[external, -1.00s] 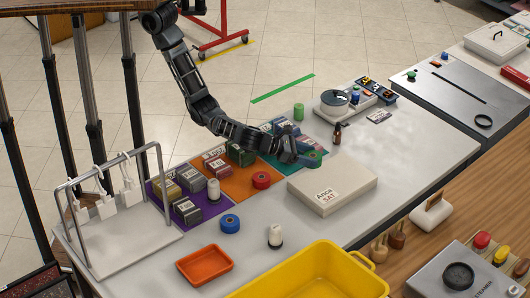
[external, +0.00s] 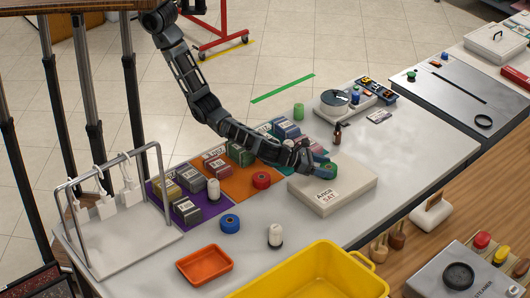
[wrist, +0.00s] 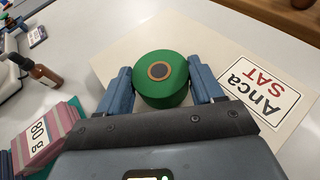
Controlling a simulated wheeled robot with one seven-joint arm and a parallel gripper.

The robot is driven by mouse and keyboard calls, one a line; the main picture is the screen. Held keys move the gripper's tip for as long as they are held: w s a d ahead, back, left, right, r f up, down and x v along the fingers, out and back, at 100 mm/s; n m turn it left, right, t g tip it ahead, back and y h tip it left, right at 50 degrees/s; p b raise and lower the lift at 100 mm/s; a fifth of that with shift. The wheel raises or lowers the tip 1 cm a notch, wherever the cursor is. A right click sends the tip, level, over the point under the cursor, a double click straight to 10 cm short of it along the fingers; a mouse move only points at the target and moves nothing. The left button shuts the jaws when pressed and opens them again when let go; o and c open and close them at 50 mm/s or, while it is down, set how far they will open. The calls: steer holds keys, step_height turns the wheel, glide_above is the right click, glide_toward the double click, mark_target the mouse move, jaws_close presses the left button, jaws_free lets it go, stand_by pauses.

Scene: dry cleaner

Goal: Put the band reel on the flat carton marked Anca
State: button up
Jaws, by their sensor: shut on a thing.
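The flat carton (external: 350,190) is a pale, low box lying on the white counter. Its label (wrist: 259,88) reads Anca SAT. My gripper (wrist: 163,85) is shut on a green reel (wrist: 160,78) with a brown-ringed dark centre hole, one blue finger on each side. In the wrist view the reel is over the carton's surface, left of the label. In the external view the green reel (external: 328,170) is at the carton's far edge. I cannot tell whether it touches the carton.
Stacked labelled blocks (external: 188,210) stand on purple, orange and teal mats to the left. A red reel (external: 261,180), a blue reel (external: 230,223) and a brown bottle (external: 337,134) stand nearby. A yellow bin (external: 318,270) and orange tray (external: 205,265) are in front.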

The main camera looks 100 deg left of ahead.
steer(key=shift+f, duration=0.1)
steer(key=o, duration=1.1)
steer(key=shift+c, duration=0.2)
steer(key=shift+r, duration=0.2)
steer(key=v, duration=1.2)
steer(key=shift+f, duration=0.1)
